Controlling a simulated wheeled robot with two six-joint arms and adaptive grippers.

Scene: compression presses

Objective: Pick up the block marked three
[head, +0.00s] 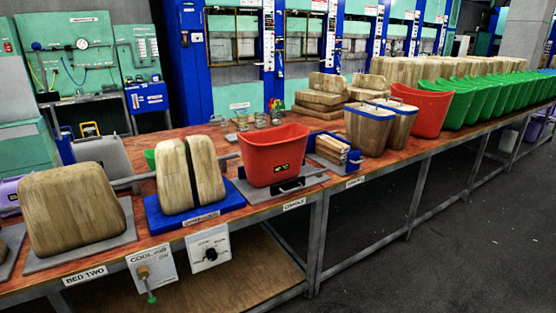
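I cannot read a number three on any block. A large wooden block (72,208) sits on a grey plate at the left of the long bench, behind a label reading "BED TWO". A wooden block split by a dark upright gap (207,168) stands on a blue base to its right. Light wooden pieces (322,92) are stacked farther back, and a long row of wooden blocks (420,70) runs behind the bins. Neither of my grippers is in view.
The red-topped bench (130,243) runs from lower left to far right. A red bin (270,157), blue-rimmed wooden blocks (368,130), another red bin (422,108) and several green bins (470,100) crowd it. Blue presses stand behind. The dark floor (440,240) at right is clear.

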